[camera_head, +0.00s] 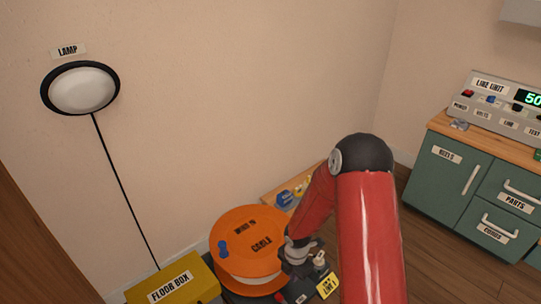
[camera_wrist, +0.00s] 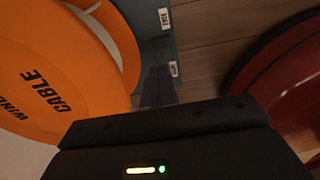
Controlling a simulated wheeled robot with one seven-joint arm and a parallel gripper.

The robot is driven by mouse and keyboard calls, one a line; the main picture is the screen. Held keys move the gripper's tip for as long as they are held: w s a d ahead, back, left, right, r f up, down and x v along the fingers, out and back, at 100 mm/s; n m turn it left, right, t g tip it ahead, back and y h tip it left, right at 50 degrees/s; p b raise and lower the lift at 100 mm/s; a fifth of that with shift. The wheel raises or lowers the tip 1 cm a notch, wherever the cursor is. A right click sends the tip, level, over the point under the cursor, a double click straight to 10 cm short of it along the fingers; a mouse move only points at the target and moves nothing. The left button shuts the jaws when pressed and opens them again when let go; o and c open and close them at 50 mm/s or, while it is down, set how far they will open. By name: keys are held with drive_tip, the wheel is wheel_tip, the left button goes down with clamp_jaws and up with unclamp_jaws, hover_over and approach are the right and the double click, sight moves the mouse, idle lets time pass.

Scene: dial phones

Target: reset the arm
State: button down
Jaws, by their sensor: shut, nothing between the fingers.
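My red arm reaches down through the middle of the head view. My gripper (camera_head: 300,254) is small and partly hidden there, close to the right edge of the orange cable drum (camera_head: 252,232). I cannot tell from that view whether it touches the drum. In the wrist view the gripper's dark body fills the bottom, and its fingers (camera_wrist: 158,86) point away, shut with nothing between them. The orange drum (camera_wrist: 50,75), lettered "CABLE", fills the left of that view.
A blue knob (camera_head: 222,248) stands on the drum's left side. A yellow floor box (camera_head: 178,283) sits at front left, cabled to a wall lamp (camera_head: 82,89). A yellow tag (camera_head: 327,286) is beside my arm. A green cabinet (camera_head: 455,178) bears the line unit (camera_head: 500,100) at right.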

drive_tip(key=s+d+r+m+t+h+p, duration=0.15)
drive_tip(key=r+m, duration=0.35)
drive_tip(key=r, duration=0.8)
drive_tip(key=s+d+r+m+t+p, duration=0.1)
drive_tip(key=d+r+m+p, duration=0.15)
drive_tip(key=r+m, duration=0.7)
drive_tip(key=s+r+m+t+p, duration=0.1)
drive_tip(key=s+r+m, duration=0.4)
drive_tip(key=s+r, duration=0.3)
drive_tip(key=s+r+m+t+y+p, duration=0.1)
drive_tip(key=s+r+m+t, duration=0.1)
drive_tip(key=s+r+m, duration=0.3)
drive_tip(key=s+r, duration=0.4)
drive_tip(key=r, duration=0.5)
drive_tip(key=shift+a+r+m, duration=0.3)
drive_tip(key=shift+r+m, duration=0.05)
drive_tip(key=shift+r, duration=0.05)
drive_tip(key=shift+s+y, duration=0.1)
drive_tip(key=shift+y, duration=0.15)
